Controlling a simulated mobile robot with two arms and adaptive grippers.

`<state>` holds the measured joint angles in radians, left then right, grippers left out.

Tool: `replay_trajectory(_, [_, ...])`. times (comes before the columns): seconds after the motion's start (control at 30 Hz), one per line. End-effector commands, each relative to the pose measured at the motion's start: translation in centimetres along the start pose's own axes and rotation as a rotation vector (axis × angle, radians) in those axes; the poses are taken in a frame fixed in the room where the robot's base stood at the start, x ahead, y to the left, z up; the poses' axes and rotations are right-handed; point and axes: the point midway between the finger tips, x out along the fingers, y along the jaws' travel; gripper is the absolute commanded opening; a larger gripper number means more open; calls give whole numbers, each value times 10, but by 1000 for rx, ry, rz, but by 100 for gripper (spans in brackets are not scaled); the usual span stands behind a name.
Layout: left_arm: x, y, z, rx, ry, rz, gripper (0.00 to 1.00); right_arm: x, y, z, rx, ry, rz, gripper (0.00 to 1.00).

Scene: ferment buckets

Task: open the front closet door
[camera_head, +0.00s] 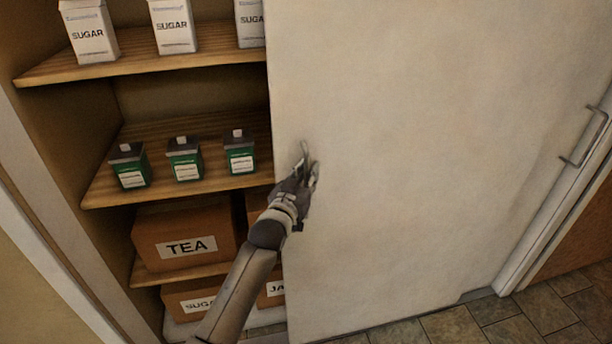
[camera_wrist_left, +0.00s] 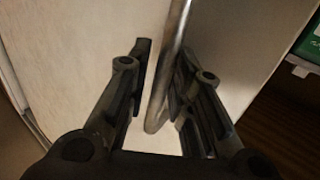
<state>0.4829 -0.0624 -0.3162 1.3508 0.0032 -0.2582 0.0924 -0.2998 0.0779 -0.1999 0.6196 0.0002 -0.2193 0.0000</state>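The pale sliding closet door (camera_head: 430,150) covers the right part of the closet, and the left part stands uncovered. My left gripper (camera_head: 306,166) is at the door's left edge, by its thin metal handle (camera_head: 304,152). In the left wrist view, the handle bar (camera_wrist_left: 172,65) runs between the two fingers of my left gripper (camera_wrist_left: 160,60). The fingers are apart around it, with a gap on the left side; the bar looks close to or touching the right finger. The door (camera_wrist_left: 85,50) fills the left of that view. My right gripper is not in view.
Sugar packages (camera_head: 174,27) stand on the upper shelf (camera_head: 140,62). Green boxes (camera_head: 184,160) stand on the middle one, with a TEA box (camera_head: 185,235) below. Another handle (camera_head: 588,140) is at the far right. Tiled floor (camera_head: 480,322) lies in front.

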Motion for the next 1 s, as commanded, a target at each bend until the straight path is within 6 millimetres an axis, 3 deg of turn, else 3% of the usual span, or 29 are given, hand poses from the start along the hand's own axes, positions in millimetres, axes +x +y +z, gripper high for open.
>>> replay_trajectory(0.27, [-18,0,1,0,-1,-1,21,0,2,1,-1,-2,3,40])
replay_trajectory(0.7, [-89,1,1,0,-1,1,21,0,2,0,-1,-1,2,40])
replay_trajectory(1.0, [-117,1,1,0,-1,1,21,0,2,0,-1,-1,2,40])
